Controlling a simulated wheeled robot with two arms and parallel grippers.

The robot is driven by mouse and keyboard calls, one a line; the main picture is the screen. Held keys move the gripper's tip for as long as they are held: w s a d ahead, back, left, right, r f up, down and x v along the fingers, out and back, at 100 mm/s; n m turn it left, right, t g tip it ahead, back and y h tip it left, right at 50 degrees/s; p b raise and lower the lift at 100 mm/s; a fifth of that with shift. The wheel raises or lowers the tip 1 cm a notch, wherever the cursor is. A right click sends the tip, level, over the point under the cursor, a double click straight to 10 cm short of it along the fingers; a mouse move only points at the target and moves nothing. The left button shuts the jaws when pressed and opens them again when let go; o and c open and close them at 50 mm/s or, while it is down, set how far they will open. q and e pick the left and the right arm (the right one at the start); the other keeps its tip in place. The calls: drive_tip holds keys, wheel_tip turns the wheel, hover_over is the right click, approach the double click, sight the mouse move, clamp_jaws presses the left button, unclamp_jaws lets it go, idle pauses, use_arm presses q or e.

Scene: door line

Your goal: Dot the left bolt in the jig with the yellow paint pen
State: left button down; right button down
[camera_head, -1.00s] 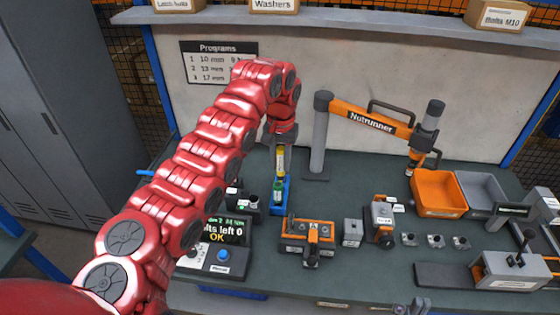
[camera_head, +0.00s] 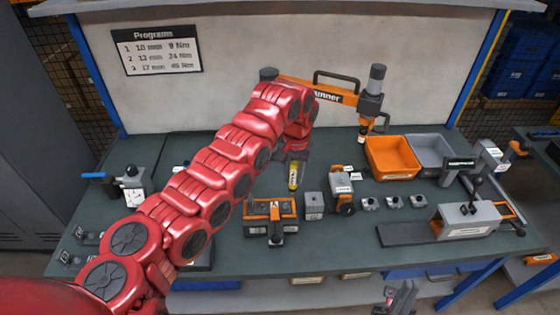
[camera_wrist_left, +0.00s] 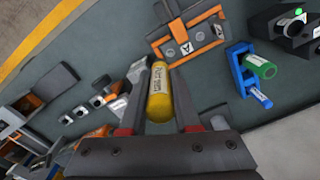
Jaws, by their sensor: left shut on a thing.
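My left gripper (camera_head: 297,158) is shut on the yellow paint pen (camera_head: 293,180), which hangs below it. In the left wrist view the yellow pen (camera_wrist_left: 160,92) lies between the two fingers (camera_wrist_left: 160,122). The jig (camera_head: 284,212), an orange and grey fixture with a dark clamp handle, stands on the bench just below and left of the pen in the head view. It also shows in the left wrist view (camera_wrist_left: 205,32), beyond the pen and apart from it. My right gripper (camera_head: 398,298) shows at the bottom edge, apart from the bench objects.
A blue pen stand (camera_wrist_left: 237,72) with a green pen (camera_wrist_left: 259,66) stands near the jig. A grey block (camera_head: 314,206) and an orange-grey device (camera_head: 342,190) sit right of the jig. The nutrunner (camera_head: 372,95), an orange bin (camera_head: 392,160) and a grey bin (camera_head: 432,152) are behind.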

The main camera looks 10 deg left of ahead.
sight(293, 188)
use_arm(q)
drive_tip(key=s+d+f+m+b, duration=0.2)
drive_tip(key=s+d+f+b, duration=0.2)
drive_tip(key=d+f, duration=0.6)
drive_tip(key=w+a+r+p, duration=0.1)
drive_tip(key=a+p, duration=0.1)
drive_tip(key=a, duration=0.1)
drive_tip(key=w+a+r+n+h+p, duration=0.1)
drive_tip(key=a+p, duration=0.2)
drive_tip(key=w+a+r+n+p, duration=0.1)
drive_tip(key=a+r+p, duration=0.1)
drive_tip(key=a, duration=0.1)
drive_tip(key=shift+w+a+r+g+h+p, duration=0.1)
drive_tip(key=shift+w+a+g+h+p, duration=0.1)
drive_tip(key=shift+a+g+h+p, duration=0.15)
drive_tip(key=a+r+n+h+p, duration=0.1)
drive_tip(key=a+r+n+p, duration=0.2)
drive_tip(key=a+p, duration=0.55)
drive_tip(key=shift+w+a+f+b, duration=0.15)
drive_tip(key=shift+a+f+b, duration=0.4)
drive_tip(key=shift+f+b, duration=0.3)
drive_tip(key=shift+w+a+f+b, duration=0.1)
drive_tip(key=shift+a+f+b, duration=0.45)
drive_tip(key=shift+f+b, duration=0.35)
drive_tip(key=shift+w+a+f+b, duration=0.15)
drive_tip(key=shift+a+f+b, duration=0.45)
drive_tip(key=shift+b, duration=0.4)
drive_tip(key=shift+f+b, duration=0.35)
drive_tip(key=shift+f, duration=0.2)
